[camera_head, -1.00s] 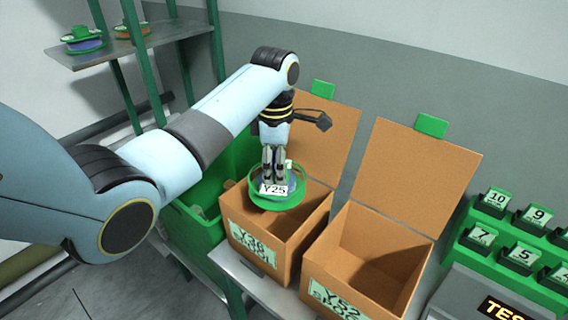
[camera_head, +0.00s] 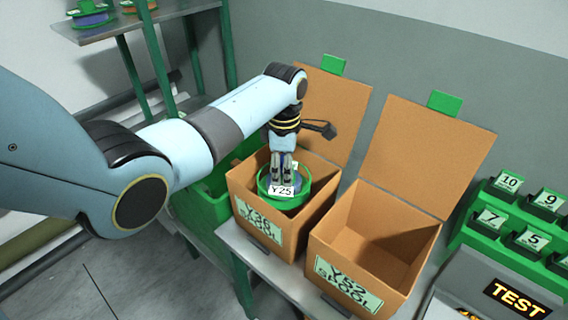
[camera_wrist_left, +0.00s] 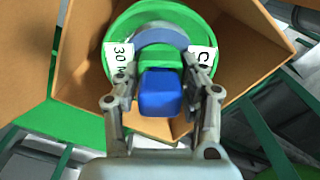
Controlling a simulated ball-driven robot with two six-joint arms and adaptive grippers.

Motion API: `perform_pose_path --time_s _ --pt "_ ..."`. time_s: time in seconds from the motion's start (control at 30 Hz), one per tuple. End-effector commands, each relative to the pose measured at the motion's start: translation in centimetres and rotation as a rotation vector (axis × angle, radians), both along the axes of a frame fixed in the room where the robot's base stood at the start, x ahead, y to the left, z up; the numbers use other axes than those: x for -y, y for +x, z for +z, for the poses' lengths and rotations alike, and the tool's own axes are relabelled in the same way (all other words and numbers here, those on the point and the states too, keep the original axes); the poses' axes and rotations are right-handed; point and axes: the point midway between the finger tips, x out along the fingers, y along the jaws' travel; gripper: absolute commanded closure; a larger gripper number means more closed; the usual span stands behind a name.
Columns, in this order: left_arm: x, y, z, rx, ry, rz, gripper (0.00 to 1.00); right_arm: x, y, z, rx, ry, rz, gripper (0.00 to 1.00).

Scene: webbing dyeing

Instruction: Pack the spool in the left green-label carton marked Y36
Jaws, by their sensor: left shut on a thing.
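The spool (camera_head: 300,196) has a green rim, a blue winding and a white tag reading Y25. It is inside the mouth of the left carton (camera_head: 298,222), which has a green label starting with Y3. My left gripper (camera_head: 282,182) points down and is shut on the spool's hub. In the left wrist view, the fingers (camera_wrist_left: 160,95) close on either side of a blue block at the middle of the spool (camera_wrist_left: 117,34), and carton walls surround it. I cannot tell whether the spool touches the carton floor. My right gripper is not in view.
A green bin (camera_head: 200,205) is at the left. A shelf (camera_head: 170,14) with spools is at upper left. A green rack of numbered blocks (camera_head: 490,222) and a TEST panel (camera_head: 515,298) are at right.

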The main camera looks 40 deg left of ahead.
Motion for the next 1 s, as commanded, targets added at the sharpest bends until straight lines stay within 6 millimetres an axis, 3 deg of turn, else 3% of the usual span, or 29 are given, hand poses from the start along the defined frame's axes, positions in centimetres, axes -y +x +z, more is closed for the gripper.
perform_pose_path --time_s 0.5,1.0 --pt "0.0 0.1 -3.8 0.003 0.0 0.0 1.0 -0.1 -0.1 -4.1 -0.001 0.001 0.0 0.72" --pt "0.0 0.1 -7.2 0.002 0.0 0.0 1.0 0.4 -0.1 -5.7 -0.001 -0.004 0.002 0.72"
